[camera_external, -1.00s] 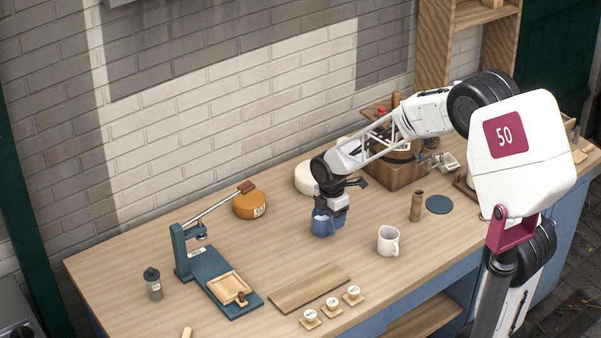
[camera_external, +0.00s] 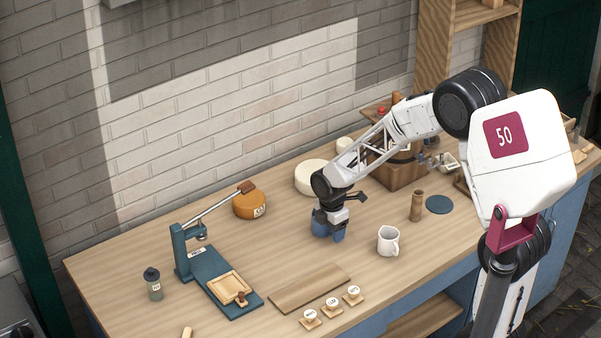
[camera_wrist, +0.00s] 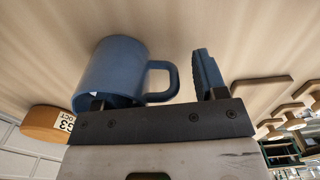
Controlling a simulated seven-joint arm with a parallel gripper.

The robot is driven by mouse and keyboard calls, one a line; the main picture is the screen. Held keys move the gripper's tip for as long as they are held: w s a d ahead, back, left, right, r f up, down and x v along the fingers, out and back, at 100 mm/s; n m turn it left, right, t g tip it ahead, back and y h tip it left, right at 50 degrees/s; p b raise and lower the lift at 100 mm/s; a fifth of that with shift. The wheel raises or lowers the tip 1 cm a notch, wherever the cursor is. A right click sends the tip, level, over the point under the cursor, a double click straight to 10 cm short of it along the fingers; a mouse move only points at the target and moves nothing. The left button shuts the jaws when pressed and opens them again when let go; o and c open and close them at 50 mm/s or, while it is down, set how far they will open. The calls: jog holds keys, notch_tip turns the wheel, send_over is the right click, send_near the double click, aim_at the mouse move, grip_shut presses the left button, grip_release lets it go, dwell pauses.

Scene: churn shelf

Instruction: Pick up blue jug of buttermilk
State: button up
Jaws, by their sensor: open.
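The blue jug (camera_wrist: 113,68) is large in the wrist view, its open mouth toward the camera and its handle on the right. In the external view the jug (camera_external: 323,229) stands on the bench, mostly hidden under my gripper (camera_external: 332,215). In the wrist view my gripper (camera_wrist: 155,78) is open. Its left finger reaches into the jug's mouth, and its tip is hidden. The right finger stands clear beyond the handle, so the jug's right wall and handle lie between the fingers. I cannot tell whether either finger touches the jug.
A white mug (camera_external: 388,241) stands right of the jug. A wooden board (camera_external: 310,289) lies in front. An orange cheese wheel (camera_external: 249,204) and a pale wheel (camera_external: 312,177) sit behind. A teal press (camera_external: 219,290) stands left, and a wooden cylinder (camera_external: 416,206) stands right.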

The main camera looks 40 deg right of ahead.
dwell(0.3)
jog(key=c, duration=1.2)
jog(key=shift+o, duration=0.2)
jog(key=shift+r, duration=0.2)
jog(key=shift+r, duration=1.5)
jog(key=shift+s+d+r, duration=0.2)
jog(key=shift+s+r, duration=0.05)
jog(key=shift+s, duration=2.35)
jog(key=shift+s+d+r, duration=0.2)
jog(key=shift+s+r, duration=0.05)
jog(key=shift+s, duration=2.3)
jog(key=shift+s+d+r, duration=0.2)
jog(key=shift+s+r, duration=0.05)
jog(key=shift+s, duration=2.35)
jog(key=shift+s, duration=0.25)
